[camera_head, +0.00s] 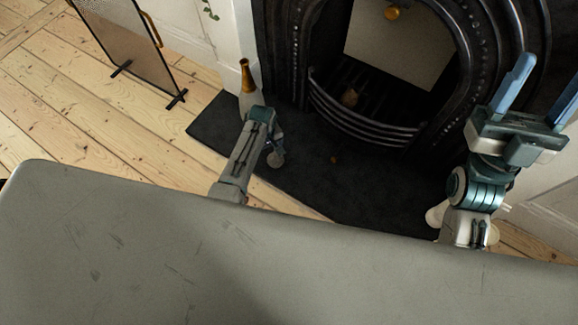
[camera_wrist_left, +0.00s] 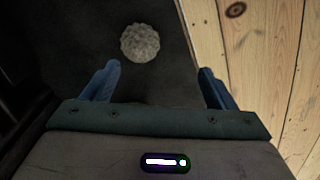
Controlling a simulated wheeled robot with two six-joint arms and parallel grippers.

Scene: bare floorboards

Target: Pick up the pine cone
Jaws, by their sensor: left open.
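The pine cone (camera_wrist_left: 140,43) is a pale, round, knobbly thing on the dark hearth in the left wrist view. It lies beyond my left fingertips, a little left of the middle between them. My left gripper (camera_wrist_left: 160,78) is open, with nothing between its two blue fingers. In the head view my left gripper (camera_head: 272,142) hangs over the hearth, its fingers hard to make out. A pale rounded shape shows just below it, too small to tell apart clearly. My right gripper (camera_head: 541,92) is open and empty at the right, fingers pointing up.
A white bottle with a gold neck (camera_head: 245,84) stands on the hearth (camera_head: 340,195) close to my left arm. The black fireplace with its curved grate (camera_head: 352,122) is behind. A small orange-brown bit (camera_head: 333,160) lies on the hearth. A framed screen (camera_head: 125,45) stands on floorboards.

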